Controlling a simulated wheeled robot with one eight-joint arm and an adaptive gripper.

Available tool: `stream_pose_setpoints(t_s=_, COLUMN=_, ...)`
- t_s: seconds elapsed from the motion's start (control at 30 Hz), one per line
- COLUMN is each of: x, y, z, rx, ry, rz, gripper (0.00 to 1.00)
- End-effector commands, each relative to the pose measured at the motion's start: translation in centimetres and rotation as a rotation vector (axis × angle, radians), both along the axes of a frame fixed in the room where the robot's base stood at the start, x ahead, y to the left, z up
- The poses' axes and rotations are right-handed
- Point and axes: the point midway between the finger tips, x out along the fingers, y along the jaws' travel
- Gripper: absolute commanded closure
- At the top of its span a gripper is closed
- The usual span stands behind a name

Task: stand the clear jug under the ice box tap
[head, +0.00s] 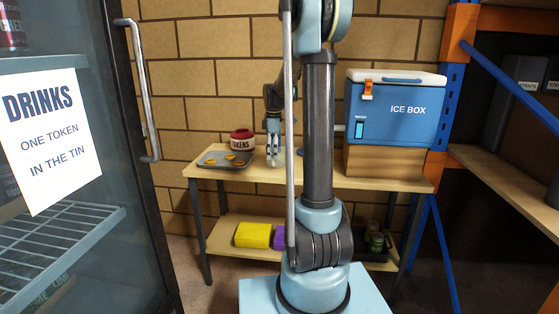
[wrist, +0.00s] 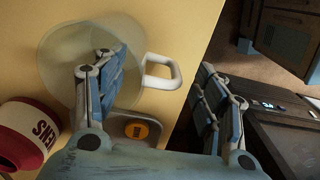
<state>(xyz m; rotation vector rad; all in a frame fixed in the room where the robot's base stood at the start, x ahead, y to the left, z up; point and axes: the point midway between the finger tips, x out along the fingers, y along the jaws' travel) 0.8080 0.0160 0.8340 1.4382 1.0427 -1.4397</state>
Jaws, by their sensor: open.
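The clear jug (wrist: 62,62) stands on the pale wooden bench, seen from above in the wrist view. Its white handle (wrist: 177,78) points right, towards the bench edge. My gripper (wrist: 160,62) is open, with the handle between its fingers. One finger overlaps the jug's round mouth; I cannot tell whether it is inside or above. The other is beyond the handle, past the bench edge. In the head view my gripper (head: 273,160) is low over the bench, and the jug is not clear there. The blue ice box (head: 405,112) stands to the right; its tap (head: 339,128) is at its left side.
A red tokens tin (head: 242,138) and a grey tray (head: 213,163) with orange tokens are left of my gripper. The ice box sits on a wooden block (head: 385,162). A drinks fridge (head: 125,200) is at left. A lower shelf (head: 222,236) holds several things.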

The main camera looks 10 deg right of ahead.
Motion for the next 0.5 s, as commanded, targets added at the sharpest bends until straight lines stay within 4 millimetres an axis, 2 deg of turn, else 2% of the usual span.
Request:
stream_pose_setpoints(t_s=0.17, x=-0.1, y=0.1, z=-1.2, rx=0.000, ry=0.000, rz=0.001, gripper=0.35)
stream_pose_setpoints(t_s=0.5, x=-0.2, y=0.3, z=-5.0, rx=0.000, ry=0.000, rz=0.002, gripper=0.35)
